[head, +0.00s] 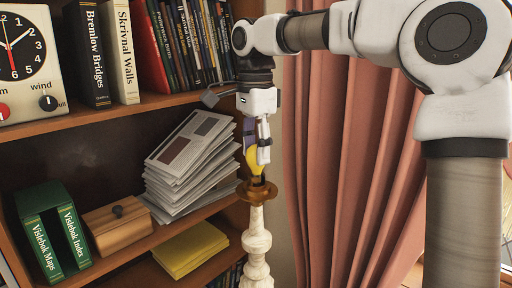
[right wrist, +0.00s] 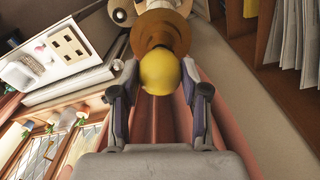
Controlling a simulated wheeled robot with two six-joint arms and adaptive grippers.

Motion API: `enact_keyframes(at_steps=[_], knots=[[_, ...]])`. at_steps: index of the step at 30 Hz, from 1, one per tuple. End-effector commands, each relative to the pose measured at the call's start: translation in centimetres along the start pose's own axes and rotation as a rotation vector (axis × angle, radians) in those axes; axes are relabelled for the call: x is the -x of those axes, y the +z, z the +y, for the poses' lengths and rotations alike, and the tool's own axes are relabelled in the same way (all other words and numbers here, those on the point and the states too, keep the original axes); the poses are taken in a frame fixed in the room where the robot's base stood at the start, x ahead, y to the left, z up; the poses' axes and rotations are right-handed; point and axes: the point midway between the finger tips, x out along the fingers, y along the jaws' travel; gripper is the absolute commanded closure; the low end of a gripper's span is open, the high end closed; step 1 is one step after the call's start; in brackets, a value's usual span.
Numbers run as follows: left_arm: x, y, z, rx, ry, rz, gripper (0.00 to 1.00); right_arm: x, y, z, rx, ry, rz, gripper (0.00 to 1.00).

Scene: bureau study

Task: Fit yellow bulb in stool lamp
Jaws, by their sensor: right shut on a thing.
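The yellow bulb (head: 251,161) is between the fingers of my right gripper (head: 258,152), which is shut on it. In the right wrist view the bulb (right wrist: 160,72) sits between both fingertips (right wrist: 159,92). The stool lamp (head: 257,240) has a white turned post with a brown cup (head: 258,193) on top. The bulb is upright directly over this cup, its lower end at or just inside it; I cannot tell whether it is seated. The cup shows behind the bulb in the right wrist view (right wrist: 160,32). My left gripper is out of view.
A wooden bookcase (head: 105,118) stands left of the lamp, with books, stacked papers (head: 185,160), a wooden box (head: 118,222) and a yellow paper stack (head: 190,248). A pink curtain (head: 335,170) hangs close on the right, behind my right arm.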

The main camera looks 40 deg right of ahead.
Motion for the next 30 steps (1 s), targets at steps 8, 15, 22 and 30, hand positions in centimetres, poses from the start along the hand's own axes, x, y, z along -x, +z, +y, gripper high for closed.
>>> enact_keyframes(at_steps=[8,15,22,30], knots=[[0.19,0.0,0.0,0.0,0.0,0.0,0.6,0.02,-0.01,-0.01,-0.095,0.0,-0.001,0.48],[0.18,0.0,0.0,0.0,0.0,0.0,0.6,0.02,0.0,-0.02,-0.094,0.0,-0.001,0.26],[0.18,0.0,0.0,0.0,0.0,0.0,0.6,0.02,0.0,-0.02,-0.093,0.0,-0.001,0.26],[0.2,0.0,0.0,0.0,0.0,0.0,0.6,0.05,0.0,-0.02,-0.093,0.0,-0.001,0.26]])
